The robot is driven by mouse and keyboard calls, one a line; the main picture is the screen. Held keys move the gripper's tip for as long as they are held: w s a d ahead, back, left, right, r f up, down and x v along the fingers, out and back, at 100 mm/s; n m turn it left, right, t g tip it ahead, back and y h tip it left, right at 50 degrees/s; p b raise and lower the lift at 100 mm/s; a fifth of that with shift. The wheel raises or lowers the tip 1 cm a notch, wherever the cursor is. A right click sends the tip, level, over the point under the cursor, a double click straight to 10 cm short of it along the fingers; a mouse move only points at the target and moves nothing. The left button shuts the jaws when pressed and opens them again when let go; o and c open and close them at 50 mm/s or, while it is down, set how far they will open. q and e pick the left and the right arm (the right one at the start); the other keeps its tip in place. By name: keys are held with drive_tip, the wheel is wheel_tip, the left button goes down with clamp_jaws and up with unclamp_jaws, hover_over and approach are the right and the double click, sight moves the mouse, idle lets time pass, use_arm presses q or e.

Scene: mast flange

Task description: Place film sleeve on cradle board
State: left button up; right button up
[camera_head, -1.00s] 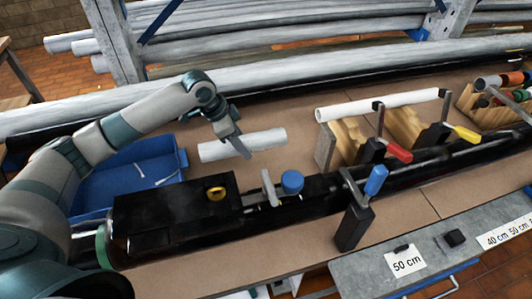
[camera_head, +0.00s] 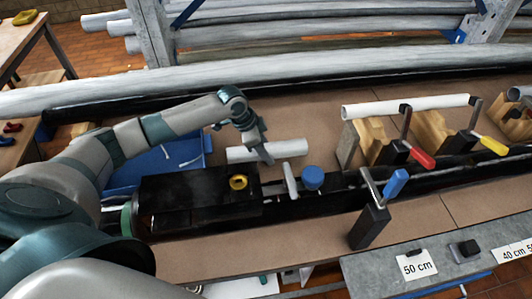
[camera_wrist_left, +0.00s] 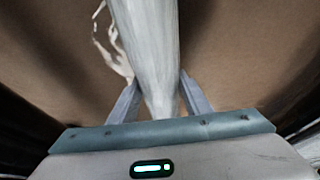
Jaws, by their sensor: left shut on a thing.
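My left gripper (camera_head: 264,156) comes in from the left and is shut on a white film sleeve, a plain tube (camera_head: 291,148), near its middle. The sleeve lies roughly level across the picture, beyond the black box. In the left wrist view the sleeve (camera_wrist_left: 147,40) runs between the two fingers (camera_wrist_left: 158,98), over brown board. I cannot tell its height above the board. To the right, wooden notched blocks (camera_head: 434,130), probably the cradle board, bear another white tube (camera_head: 390,107), with clamps beside them. The held sleeve is apart from these blocks. My right gripper is not in view.
A black box (camera_head: 190,195) with a yellow ring (camera_head: 238,182) and a blue knob (camera_head: 313,176) stand in front of the sleeve. Red (camera_head: 422,158), yellow (camera_head: 494,146) and blue (camera_head: 395,184) clamp handles stick up at right. A blue bin (camera_head: 140,168) is at left.

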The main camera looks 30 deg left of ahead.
use_arm(q)
drive_tip(key=shift+f, duration=1)
drive_tip(key=shift+f, duration=0.1)
drive_tip(key=o, duration=1.1)
drive_tip(key=shift+c, duration=0.2)
